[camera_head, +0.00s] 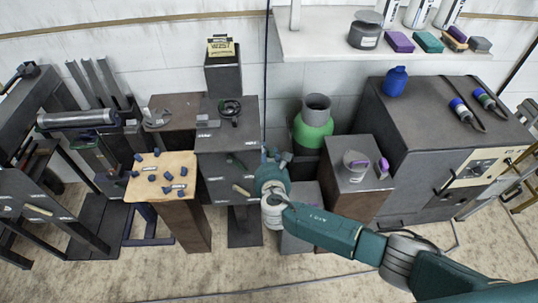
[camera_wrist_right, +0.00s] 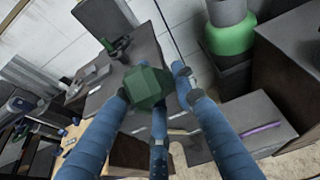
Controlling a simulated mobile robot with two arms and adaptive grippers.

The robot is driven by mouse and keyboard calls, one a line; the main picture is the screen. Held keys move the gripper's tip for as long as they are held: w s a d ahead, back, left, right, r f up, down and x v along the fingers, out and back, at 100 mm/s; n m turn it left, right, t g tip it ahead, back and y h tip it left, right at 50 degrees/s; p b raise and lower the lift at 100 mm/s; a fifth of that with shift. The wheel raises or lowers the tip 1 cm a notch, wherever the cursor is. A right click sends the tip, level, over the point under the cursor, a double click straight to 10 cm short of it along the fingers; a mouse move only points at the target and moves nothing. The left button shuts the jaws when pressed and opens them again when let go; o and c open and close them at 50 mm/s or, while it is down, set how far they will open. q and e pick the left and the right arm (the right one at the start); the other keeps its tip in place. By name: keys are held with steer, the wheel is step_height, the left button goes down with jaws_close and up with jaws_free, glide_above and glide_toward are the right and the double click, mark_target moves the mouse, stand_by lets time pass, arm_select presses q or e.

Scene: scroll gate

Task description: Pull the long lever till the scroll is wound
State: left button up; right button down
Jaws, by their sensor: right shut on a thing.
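My right gripper (camera_head: 274,156) is in front of the right edge of the dark grey cabinet (camera_head: 215,148). In the right wrist view its blue fingers (camera_wrist_right: 150,88) are closed around a dark green faceted knob (camera_wrist_right: 147,84). I cannot tell whether the knob belongs to the long lever; no long shaft shows clearly behind it. In the head view the knob is hidden by the gripper. A grey roll (camera_head: 77,118) lies on a dark stand at the left; I cannot tell if it is the scroll. My left gripper is not in view.
A wooden-topped stand (camera_head: 187,161) with several small blue pieces is left of the cabinet. A green and grey canister (camera_head: 313,125) stands just right of my gripper, behind a grey box (camera_head: 367,190). A large dark oven-like unit (camera_head: 440,150) fills the right.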

steer(key=w+r+p, duration=0.1)
steer(key=w, duration=0.1)
steer(key=w+r+g+p, duration=0.1)
steer(key=r, duration=0.1)
steer(key=w+r+g, duration=0.1)
steer(key=w, duration=0.1)
steer(key=shift+w+r+p, duration=0.15)
steer(key=shift+w+p, duration=0.2)
steer(key=shift+p, duration=0.05)
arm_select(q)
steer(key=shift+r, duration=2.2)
arm_select(e)
steer(key=shift+w+r+g, duration=0.3)
steer(key=shift+w+g, duration=0.3)
steer(key=shift+w, duration=0.25)
steer(key=c, duration=1.4)
jaws_free()
steer(key=shift+f, duration=0.1)
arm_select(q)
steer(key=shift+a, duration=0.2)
arm_select(e)
steer(key=shift+s, duration=0.1)
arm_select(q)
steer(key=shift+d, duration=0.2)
arm_select(e)
steer(key=v, duration=1.1)
steer(key=shift+s+r, duration=0.3)
steer(key=shift+c, duration=0.2)
